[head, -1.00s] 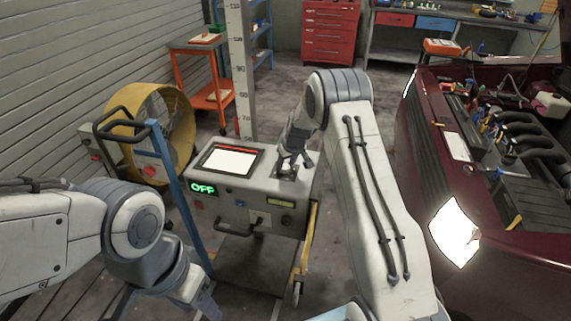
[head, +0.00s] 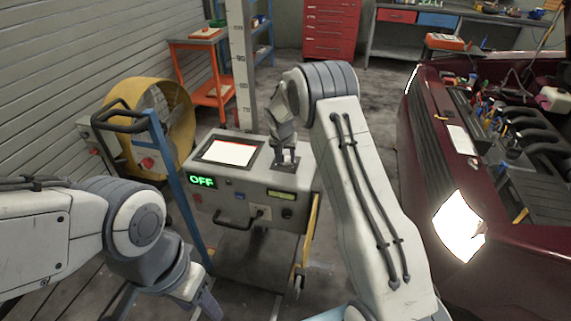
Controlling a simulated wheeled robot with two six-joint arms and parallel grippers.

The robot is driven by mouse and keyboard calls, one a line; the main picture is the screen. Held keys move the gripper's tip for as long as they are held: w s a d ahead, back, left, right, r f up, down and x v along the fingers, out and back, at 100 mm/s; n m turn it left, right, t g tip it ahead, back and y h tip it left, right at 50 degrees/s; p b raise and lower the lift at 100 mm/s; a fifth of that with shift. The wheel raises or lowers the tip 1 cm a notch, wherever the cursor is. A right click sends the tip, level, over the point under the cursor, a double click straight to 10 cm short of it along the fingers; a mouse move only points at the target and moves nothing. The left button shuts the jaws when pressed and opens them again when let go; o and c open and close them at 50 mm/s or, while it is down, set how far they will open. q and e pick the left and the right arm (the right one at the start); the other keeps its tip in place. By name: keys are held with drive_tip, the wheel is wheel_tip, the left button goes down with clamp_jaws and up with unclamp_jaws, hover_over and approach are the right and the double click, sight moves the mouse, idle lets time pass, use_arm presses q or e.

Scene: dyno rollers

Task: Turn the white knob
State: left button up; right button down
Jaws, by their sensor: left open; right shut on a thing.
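The grey console (head: 240,194) stands in the middle, with a tilted screen (head: 228,152) on top and a lit green "OFF" sign (head: 202,181) on its front left. My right gripper (head: 285,163) reaches down to a small dark plate at the right of the console's top. It is shut on a small part there, apparently the white knob, which its fingers hide. My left gripper (head: 208,304) is open and empty, low in front of the console and at the bottom edge of the view.
A blue post (head: 170,185) with a black handle and a yellow fan (head: 165,125) stand left of the console. A dark red car (head: 420,150) with its engine bay open is on the right. A drawer cabinet (head: 331,30) and workbench stand at the back.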

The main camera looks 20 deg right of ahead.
drive_tip(key=shift+f+m+b, duration=0.1)
drive_tip(key=shift+m+b, duration=0.4)
drive_tip(key=shift+b, duration=0.05)
drive_tip(key=shift+c, duration=1.9)
unclamp_jaws()
drive_tip(key=v, duration=1)
drive_tip(key=shift+a+r+b, duration=0.2)
drive_tip(key=shift+r+b, duration=0.1)
drive_tip(key=shift+b, duration=0.15)
